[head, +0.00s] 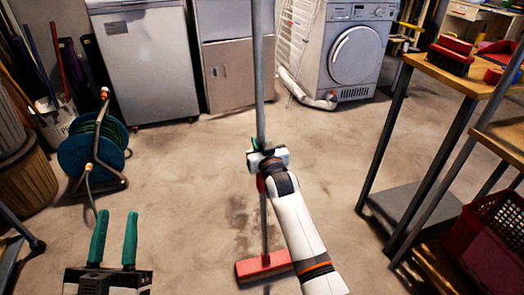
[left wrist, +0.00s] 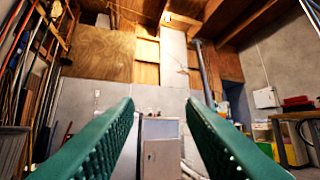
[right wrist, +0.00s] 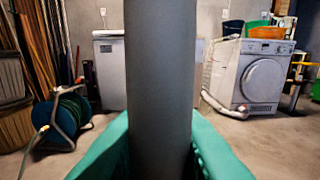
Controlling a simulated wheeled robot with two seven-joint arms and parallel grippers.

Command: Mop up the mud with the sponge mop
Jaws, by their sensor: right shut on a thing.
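The sponge mop stands nearly upright, with a long grey handle (head: 263,90) and a red sponge head (head: 255,268) low in the head view, seemingly on the floor. My right gripper (head: 262,148) is shut around the handle, which fills the middle of the right wrist view (right wrist: 160,85). The mud (head: 238,218) is a faint, dark, smeared patch on the concrete, just beyond the sponge head and left of the handle. My left gripper (head: 115,232) is open and empty at the lower left; its green fingers are apart in the left wrist view (left wrist: 162,130).
A hose reel (head: 92,155) stands at the left. A white appliance (head: 148,60), a cabinet (head: 226,70) and a dryer (head: 352,50) line the back. A wooden-topped bench (head: 450,82) and a red crate (head: 490,235) are at the right. The middle floor is open.

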